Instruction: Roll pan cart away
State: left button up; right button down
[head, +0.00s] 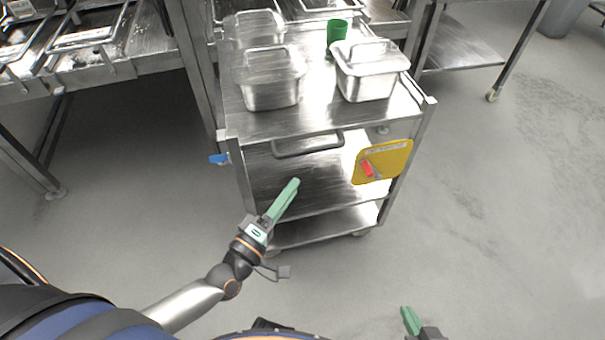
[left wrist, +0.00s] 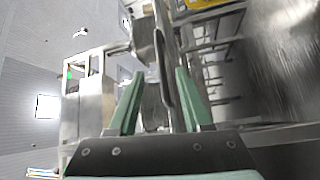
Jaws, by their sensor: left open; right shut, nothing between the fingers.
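The pan cart (head: 318,122) is a stainless steel trolley with shelves, standing in front of me in the head view. Its bent push handle (head: 308,149) is on the near side, below the top. My left gripper (head: 295,184) is open in front of the cart, below the handle in the head view. In the left wrist view, the open green fingers (left wrist: 158,95) point toward an upright dark bar, seemingly the handle (left wrist: 163,60); I cannot tell whether they touch it. My right gripper (head: 409,318) is shut and empty, low at the bottom edge, apart from the cart.
Lidded steel pans (head: 270,92) (head: 367,85) and a green cup (head: 337,32) stand on the cart. A yellow board (head: 392,158) hangs on its near right side. Steel counters (head: 150,62) flank it at left and back. The floor (head: 500,220) at right is clear.

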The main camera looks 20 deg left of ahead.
aim_at(314, 148)
pick_arm(q)
jog(key=shift+n+y, duration=0.3)
jog(key=shift+n, duration=0.3)
jog(key=x, duration=0.8)
jog(key=a+x, duration=0.1)
jog(key=x, duration=0.3)
jog(key=shift+w+d+r+b, duration=0.1)
jog(key=shift+w+r+b, duration=0.15)
jog(key=shift+w+b, duration=0.05)
grip_shut()
dwell(0.4)
